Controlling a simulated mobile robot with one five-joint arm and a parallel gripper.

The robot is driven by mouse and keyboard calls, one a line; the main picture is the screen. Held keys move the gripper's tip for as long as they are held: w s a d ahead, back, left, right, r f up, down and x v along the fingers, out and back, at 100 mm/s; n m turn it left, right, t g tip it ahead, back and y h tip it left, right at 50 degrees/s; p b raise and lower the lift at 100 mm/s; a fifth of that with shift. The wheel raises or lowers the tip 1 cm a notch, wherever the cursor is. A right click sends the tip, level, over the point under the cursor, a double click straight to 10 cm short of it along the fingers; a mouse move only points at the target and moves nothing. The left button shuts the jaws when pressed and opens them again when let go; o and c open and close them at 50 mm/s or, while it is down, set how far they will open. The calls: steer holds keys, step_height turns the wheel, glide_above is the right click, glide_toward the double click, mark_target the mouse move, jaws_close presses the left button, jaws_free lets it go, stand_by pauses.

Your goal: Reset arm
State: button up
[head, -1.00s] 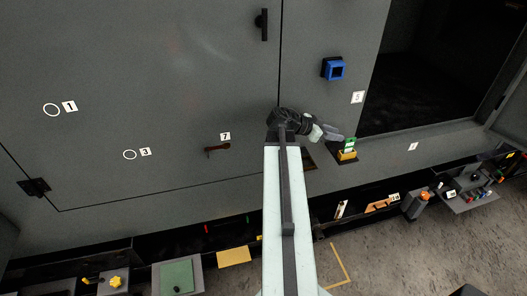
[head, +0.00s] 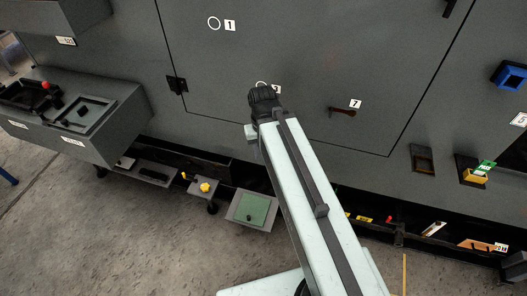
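My arm (head: 315,190) reaches up from the bottom of the head view toward the dark grey enclosure door. Its dark wrist joint (head: 263,98) is in front of the door, partly covering the label beside a ring. My gripper is not clearly visible; only a small pale part (head: 251,132) shows left of the wrist, and no fingers can be made out.
The enclosure wall (head: 280,50) has a brown handle (head: 341,111) by label 7 and a blue socket (head: 509,76) at right. A grey bench (head: 120,110) juts out at left. Low carts with a yellow knob (head: 205,187) and green plate (head: 252,209) stand below. Floor at lower left is clear.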

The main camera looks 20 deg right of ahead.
steer(key=shift+a, duration=0.1)
step_height(320, 180, up, 9)
steer(key=p, duration=0.8)
steer(key=shift+f, duration=0.2)
